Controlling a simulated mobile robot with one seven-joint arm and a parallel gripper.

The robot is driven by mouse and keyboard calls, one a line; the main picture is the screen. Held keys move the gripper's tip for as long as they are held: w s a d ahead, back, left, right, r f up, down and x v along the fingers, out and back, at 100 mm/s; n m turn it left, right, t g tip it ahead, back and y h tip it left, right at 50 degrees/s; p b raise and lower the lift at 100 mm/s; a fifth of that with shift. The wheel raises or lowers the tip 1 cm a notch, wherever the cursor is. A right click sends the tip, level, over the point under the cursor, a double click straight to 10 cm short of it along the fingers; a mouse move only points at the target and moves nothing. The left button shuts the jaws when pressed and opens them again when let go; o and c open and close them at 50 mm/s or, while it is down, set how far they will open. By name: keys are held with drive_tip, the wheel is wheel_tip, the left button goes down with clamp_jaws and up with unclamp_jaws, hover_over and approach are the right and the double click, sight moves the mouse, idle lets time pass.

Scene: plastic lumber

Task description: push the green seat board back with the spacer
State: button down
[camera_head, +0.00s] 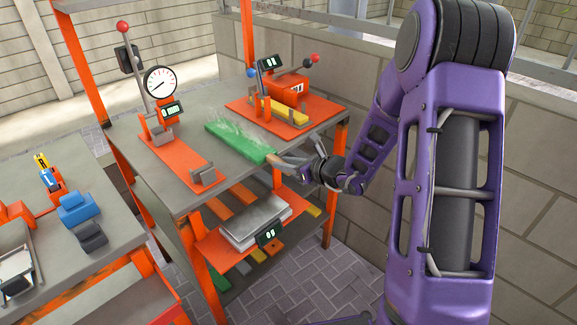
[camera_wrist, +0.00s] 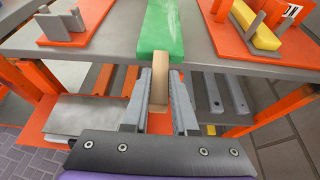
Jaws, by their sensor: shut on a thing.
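The green seat board (camera_head: 238,141) lies flat on the grey upper top of the bench, its near end close to the front edge. It also shows at the top of the wrist view (camera_wrist: 161,30). My gripper (camera_head: 277,163) is at the bench's front edge, in line with the board's near end. In the wrist view its two grey fingers (camera_wrist: 160,100) are shut on the tan spacer (camera_wrist: 160,86), a small block pointing toward the board. The spacer's far end meets the board's near end in the picture; I cannot tell whether they touch.
A dial-gauge press on an orange base (camera_head: 180,163) stands left of the board. An orange fixture with a yellow piece (camera_head: 290,110) stands right. A scale (camera_head: 254,222) sits on the shelf below. A block wall (camera_head: 370,120) runs behind. A second bench (camera_head: 75,255) is at left.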

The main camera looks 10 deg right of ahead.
sight(269, 154)
drive_tip(key=shift+w+a+b, duration=0.35)
drive_tip(key=shift+w+a, duration=0.5)
drive_tip(key=shift+w, duration=0.3)
drive_tip(key=shift+w+a+b, duration=0.3)
drive_tip(key=shift+w+a, duration=0.55)
drive_tip(key=shift+w, duration=0.25)
drive_tip(key=shift+s+d, duration=0.95)
drive_tip(key=shift+s, duration=0.3)
drive_tip(key=shift+r+p, duration=2)
drive_tip(key=shift+r, duration=1.05)
